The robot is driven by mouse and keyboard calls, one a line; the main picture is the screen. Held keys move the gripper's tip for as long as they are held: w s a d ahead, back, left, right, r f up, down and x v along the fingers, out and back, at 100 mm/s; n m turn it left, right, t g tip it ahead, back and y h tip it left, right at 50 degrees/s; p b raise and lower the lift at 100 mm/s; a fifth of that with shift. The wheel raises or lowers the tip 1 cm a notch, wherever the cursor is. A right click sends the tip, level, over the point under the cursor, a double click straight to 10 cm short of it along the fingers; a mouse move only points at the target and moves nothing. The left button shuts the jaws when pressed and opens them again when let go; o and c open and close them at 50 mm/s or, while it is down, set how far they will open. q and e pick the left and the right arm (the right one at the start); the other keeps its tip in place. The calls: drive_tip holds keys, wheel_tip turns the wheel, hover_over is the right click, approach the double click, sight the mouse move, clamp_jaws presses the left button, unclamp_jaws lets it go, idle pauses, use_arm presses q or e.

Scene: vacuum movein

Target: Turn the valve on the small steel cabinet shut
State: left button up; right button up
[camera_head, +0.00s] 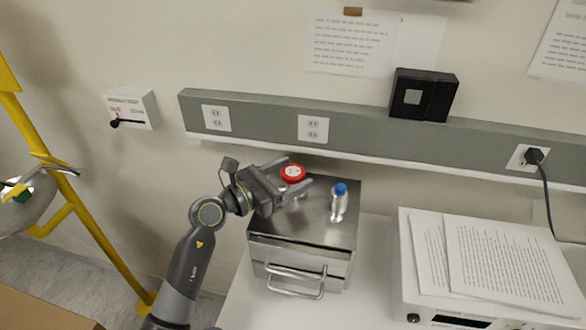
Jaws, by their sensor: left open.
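The small steel cabinet (317,229) stands on a white bench, with a bar handle (296,284) on its front. On its top at the back left is a valve with a round red knob (293,172). My left gripper (301,172) is over the cabinet top, its two fingers apart, one on the far side and one on the near side of the red knob. I cannot tell whether the fingers touch it. The lower part of the valve is partly hidden by the near finger. My right gripper is not in view.
A white device (405,290) with papers (500,262) on top is at the right. A grey outlet rail (262,118) runs along the wall behind. A yellow frame (75,222) stands at left.

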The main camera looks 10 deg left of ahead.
use_arm(q)
drive_tip(key=shift+w+d, duration=0.3)
drive_tip(key=shift+w, duration=0.05)
